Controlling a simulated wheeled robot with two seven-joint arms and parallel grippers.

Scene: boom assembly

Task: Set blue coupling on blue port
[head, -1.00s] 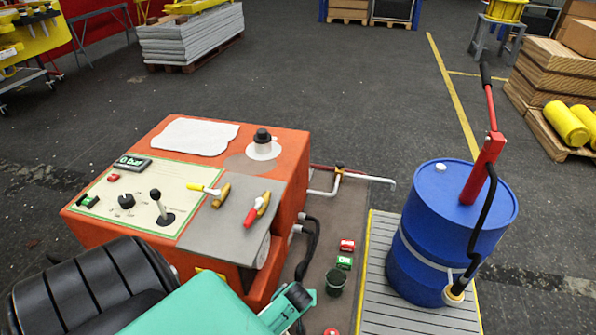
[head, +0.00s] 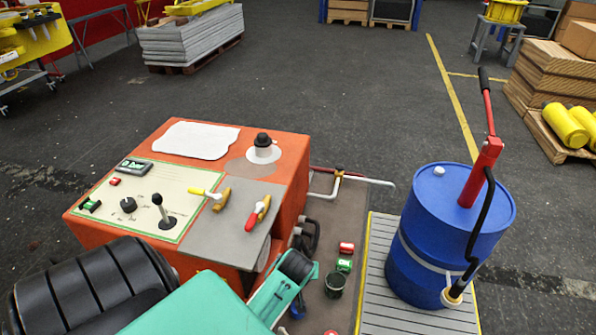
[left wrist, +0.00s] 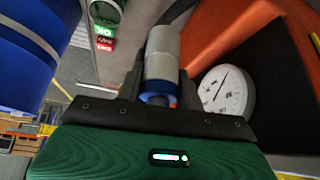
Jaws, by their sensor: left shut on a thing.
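The blue coupling (left wrist: 162,62) is a silver-grey cylinder with a blue ring at its near end, seen in the left wrist view. My left gripper (left wrist: 161,75) is shut on it, with a dark finger on each side. In the head view my teal left arm reaches in from the bottom beside the orange machine (head: 255,155); its fingers and the coupling cannot be made out there. I cannot pick out the blue port in either view. My right gripper is not in view.
A white round gauge (left wrist: 225,92) is close to the right of the coupling in the left wrist view. A blue drum (head: 425,235) with a red pump handle stands on a grey slatted platform (head: 385,312).

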